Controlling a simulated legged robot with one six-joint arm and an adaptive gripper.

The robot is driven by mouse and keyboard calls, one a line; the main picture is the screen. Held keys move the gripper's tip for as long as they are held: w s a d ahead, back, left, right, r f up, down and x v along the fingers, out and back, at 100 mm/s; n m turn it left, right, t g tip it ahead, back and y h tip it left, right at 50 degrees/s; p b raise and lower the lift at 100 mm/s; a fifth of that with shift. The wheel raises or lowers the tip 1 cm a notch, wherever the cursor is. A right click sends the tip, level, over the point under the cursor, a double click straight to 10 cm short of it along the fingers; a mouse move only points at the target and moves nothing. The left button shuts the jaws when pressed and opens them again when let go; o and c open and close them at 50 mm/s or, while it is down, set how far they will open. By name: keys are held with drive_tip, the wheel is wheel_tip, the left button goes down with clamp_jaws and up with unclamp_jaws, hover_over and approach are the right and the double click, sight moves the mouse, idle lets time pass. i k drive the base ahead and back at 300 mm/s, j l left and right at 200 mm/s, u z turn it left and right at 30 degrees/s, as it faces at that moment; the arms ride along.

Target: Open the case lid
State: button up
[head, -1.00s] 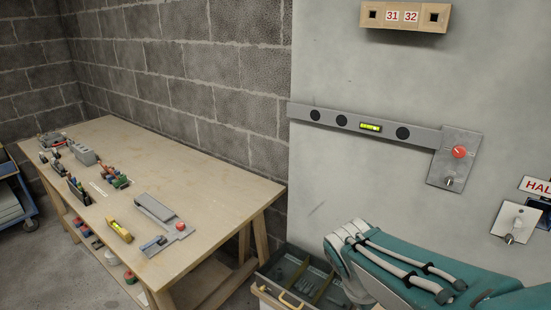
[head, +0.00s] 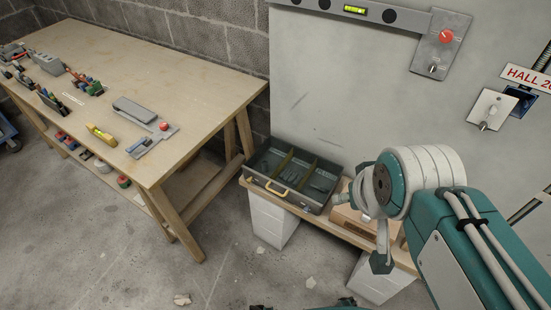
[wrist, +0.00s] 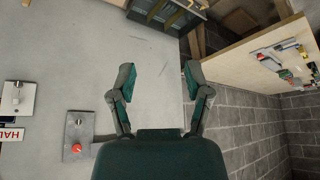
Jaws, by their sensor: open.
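The grey case (head: 294,199) stands on a low plank in front of the grey wall panel, with a yellow handle (head: 269,188) on its front. Its inside shows as compartments with dark dividers and olive strips. I cannot make out a separate lid, raised or clear. My gripper (head: 372,232) is to the right of the case in the head view, apart from it, with nothing held. In the wrist view my gripper (wrist: 160,76) has its two fingers spread wide and empty. Part of the case (wrist: 172,14) shows at the top edge there.
A wooden box (head: 350,220) sits right of the case on the plank, partly behind my gripper. A wooden workbench (head: 190,92) with several tools stands at left. A level and red-knobbed plate (head: 442,45) are on the wall panel. Floor in front is open, with small debris.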

sight(288, 189)
drive_tip(key=i+j+u, duration=0.1)
drive_tip(key=u, duration=0.25)
drive_tip(key=i+j+u, duration=0.1)
drive_tip(key=j+u, duration=0.25)
drive_tip(key=i+u, duration=0.1)
drive_tip(key=u, duration=0.25)
